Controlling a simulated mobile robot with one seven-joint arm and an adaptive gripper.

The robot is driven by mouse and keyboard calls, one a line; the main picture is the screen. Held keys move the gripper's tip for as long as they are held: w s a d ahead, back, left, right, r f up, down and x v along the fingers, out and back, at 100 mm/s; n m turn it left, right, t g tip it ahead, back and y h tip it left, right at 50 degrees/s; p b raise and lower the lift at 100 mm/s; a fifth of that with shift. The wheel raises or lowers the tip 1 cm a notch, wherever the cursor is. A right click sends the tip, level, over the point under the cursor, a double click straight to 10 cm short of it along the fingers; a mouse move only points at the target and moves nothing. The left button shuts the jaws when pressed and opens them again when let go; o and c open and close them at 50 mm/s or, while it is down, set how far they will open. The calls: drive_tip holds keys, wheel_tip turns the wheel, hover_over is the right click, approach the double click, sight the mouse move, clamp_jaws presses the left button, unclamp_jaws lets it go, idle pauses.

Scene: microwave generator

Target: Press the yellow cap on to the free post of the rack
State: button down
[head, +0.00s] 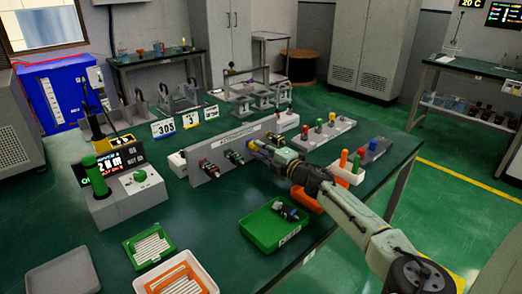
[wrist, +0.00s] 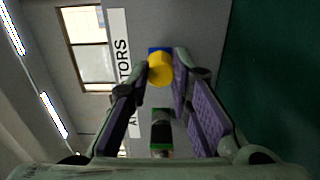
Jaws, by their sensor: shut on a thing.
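The yellow cap (wrist: 160,70) is between my fingertips in the wrist view, with a blue part just beyond it. In the head view the yellow cap (head: 253,145) shows at the end of my gripper (head: 262,149). My gripper is shut on it, close in front of the right part of the upright grey rack panel (head: 206,177). I cannot tell whether the cap touches a post; the post behind it is hidden. A black and green fitting (wrist: 161,130) shows below the cap in the wrist view. Dark fittings (head: 209,168) stick out of the panel to the left.
A light block with coloured knobs (head: 325,133) stands right of the panel. A green tray (head: 262,233) with a dark part is in front. An orange bin (head: 305,199) lies beneath my arm. A control box (head: 128,195) stands at left.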

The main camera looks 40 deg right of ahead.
drive_tip(key=shift+w, duration=0.45)
idle(0.3)
drive_tip(key=c, duration=1.4)
unclamp_jaws()
drive_tip(key=shift+o, duration=0.2)
drive_tip(key=s, duration=1.2)
drive_tip(key=shift+d, duration=0.4)
